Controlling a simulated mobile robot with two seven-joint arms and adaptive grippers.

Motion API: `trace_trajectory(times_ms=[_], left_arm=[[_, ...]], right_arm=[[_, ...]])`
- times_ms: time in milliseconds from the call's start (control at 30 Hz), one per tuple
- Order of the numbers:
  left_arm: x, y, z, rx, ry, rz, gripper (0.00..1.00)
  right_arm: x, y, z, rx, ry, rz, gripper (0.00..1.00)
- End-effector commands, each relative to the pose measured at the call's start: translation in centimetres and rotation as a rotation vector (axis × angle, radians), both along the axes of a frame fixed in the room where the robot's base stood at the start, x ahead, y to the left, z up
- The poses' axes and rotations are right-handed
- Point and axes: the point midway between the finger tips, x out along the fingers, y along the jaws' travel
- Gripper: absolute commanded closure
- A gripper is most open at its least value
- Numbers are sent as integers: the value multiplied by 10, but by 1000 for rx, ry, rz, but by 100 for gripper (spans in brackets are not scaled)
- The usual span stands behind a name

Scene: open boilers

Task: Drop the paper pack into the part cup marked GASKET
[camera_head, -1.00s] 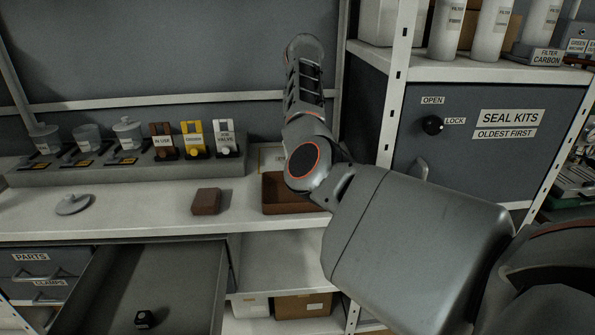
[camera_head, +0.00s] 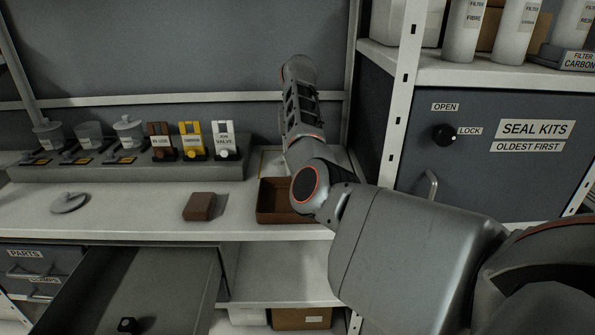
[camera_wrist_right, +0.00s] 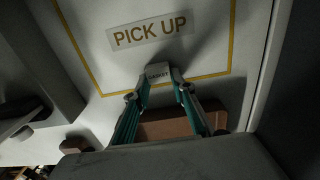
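In the head view my right arm hides this gripper and the pack. Several part cups stand at the left on the grey rack: a left cup (camera_head: 47,134), a middle cup (camera_head: 88,136) and a lidded cup (camera_head: 128,132). Their markings are unreadable. My left gripper is out of view.
A brown tray (camera_head: 268,216) lies beside my right arm. A brown block (camera_head: 199,207) and a round lid (camera_head: 70,203) lie on the counter (camera_head: 140,218). An open drawer (camera_head: 160,285) juts out below. The SEAL KITS cabinet (camera_head: 480,180) bounds the right.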

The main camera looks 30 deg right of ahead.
Motion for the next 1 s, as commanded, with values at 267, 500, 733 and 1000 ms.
trace_trajectory(times_ms=[267, 500, 733, 1000], left_arm=[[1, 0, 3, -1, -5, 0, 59], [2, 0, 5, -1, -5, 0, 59], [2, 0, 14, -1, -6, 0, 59], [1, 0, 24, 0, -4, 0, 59]], right_arm=[[0, 0, 0, 0, 0, 0, 90], [1, 0, 8, 1, -2, 1, 90], [1, 1, 40, 1, -4, 0, 90], [1, 1, 113, 3, -7, 2, 90]])
